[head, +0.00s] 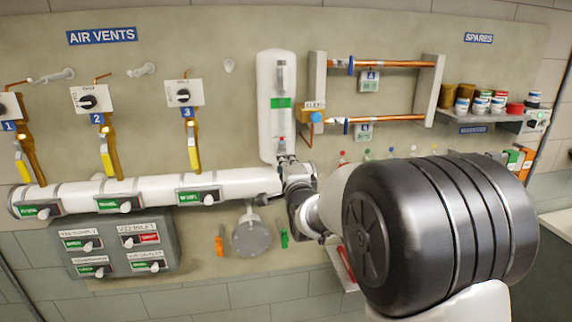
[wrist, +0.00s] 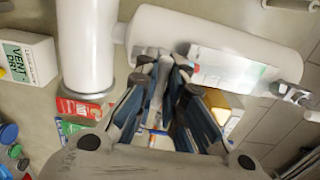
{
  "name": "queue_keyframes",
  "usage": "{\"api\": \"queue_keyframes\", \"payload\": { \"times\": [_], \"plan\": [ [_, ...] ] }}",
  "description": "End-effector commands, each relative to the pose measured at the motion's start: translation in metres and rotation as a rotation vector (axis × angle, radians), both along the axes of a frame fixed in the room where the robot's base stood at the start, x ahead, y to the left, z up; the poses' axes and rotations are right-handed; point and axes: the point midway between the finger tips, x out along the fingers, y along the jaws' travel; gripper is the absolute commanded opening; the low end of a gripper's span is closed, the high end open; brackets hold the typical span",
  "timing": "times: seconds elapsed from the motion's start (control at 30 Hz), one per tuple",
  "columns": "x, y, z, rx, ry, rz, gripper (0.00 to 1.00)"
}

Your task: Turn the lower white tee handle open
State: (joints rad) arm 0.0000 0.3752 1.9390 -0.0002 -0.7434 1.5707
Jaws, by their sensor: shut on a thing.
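My gripper (head: 285,164) is at the lower end of the upright white housing (head: 266,110), which carries a green label (head: 280,103) and a small red mark near its foot. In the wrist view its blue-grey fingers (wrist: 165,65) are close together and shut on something. The fingers cover the thing between them, so the lower white tee handle itself and its angle cannot be made out. A white and green label plate (wrist: 228,72) lies just right of the fingertips, in front of a white cylinder (wrist: 215,35).
A horizontal white pipe (head: 155,187) with several small labelled handles runs left of my gripper. A grey box (head: 126,249) with more handles hangs below it. Copper pipes (head: 380,64) and a shelf of jars (head: 488,116) are to the right. A round grey disc (head: 251,238) hangs below my gripper.

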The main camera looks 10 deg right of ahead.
Motion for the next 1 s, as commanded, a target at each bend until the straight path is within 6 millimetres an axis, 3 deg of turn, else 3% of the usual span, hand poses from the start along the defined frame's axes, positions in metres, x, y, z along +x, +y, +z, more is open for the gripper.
{"api": "queue_keyframes", "payload": {
  "times": [0.37, 1.0],
  "plan": [
    [0.0004, 0.0, -0.0024, -0.099, -0.005, 0.0, 0.0],
    [0.0001, 0.0, -0.0038, -0.669, -0.004, -0.001, 0.0]
  ]
}}
